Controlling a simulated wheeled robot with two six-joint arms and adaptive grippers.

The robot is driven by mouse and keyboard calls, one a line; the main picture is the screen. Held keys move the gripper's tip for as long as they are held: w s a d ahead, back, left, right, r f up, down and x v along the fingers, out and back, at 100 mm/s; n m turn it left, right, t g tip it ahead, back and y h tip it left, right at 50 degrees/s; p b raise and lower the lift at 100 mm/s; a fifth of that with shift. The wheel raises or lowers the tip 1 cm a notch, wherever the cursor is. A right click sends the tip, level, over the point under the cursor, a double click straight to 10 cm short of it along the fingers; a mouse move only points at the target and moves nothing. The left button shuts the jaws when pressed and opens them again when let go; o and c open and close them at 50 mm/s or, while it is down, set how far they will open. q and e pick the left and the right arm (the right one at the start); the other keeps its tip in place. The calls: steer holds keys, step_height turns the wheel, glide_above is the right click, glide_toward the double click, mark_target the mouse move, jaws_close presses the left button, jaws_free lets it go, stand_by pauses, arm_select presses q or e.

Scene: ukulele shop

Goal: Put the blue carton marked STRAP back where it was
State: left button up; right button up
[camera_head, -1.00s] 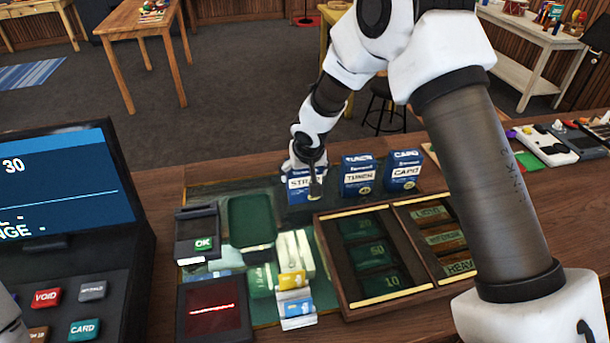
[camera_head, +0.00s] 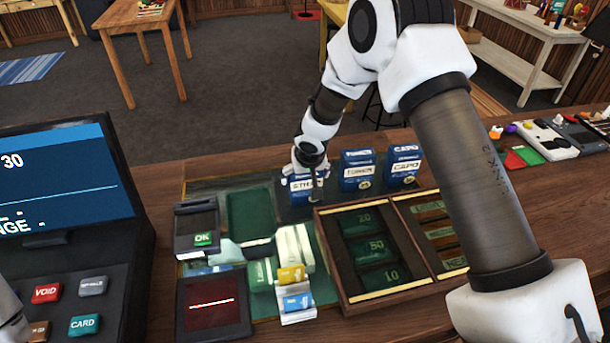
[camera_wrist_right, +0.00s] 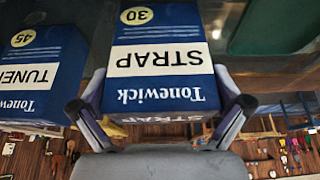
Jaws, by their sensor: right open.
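The blue STRAP carton (camera_head: 300,188) stands upright on the dark green counter mat (camera_head: 205,187), at the left end of a row of cartons. In the right wrist view the carton (camera_wrist_right: 160,55) shows its STRAP label upside down, with a yellow 30 disc. My right gripper (camera_head: 306,178) is at the carton, partly covering it. In the right wrist view the open gripper (camera_wrist_right: 160,85) has one finger on each side of the carton. Whether the fingers touch it I cannot tell.
A blue TUNER carton (camera_head: 357,171) and a blue CAPO carton (camera_head: 404,167) stand close to the right. A wooden cash tray (camera_head: 343,294) lies in front. A green tray (camera_head: 250,215) and a card terminal (camera_head: 196,228) are to the left. The register (camera_head: 70,240) stands far left.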

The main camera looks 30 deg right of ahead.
steer(key=shift+r, duration=0.4)
steer(key=v, duration=1.1)
steer(key=shift+s+r+b, duration=0.2)
steer(key=shift+r+b, duration=0.05)
steer(key=shift+b, duration=0.2)
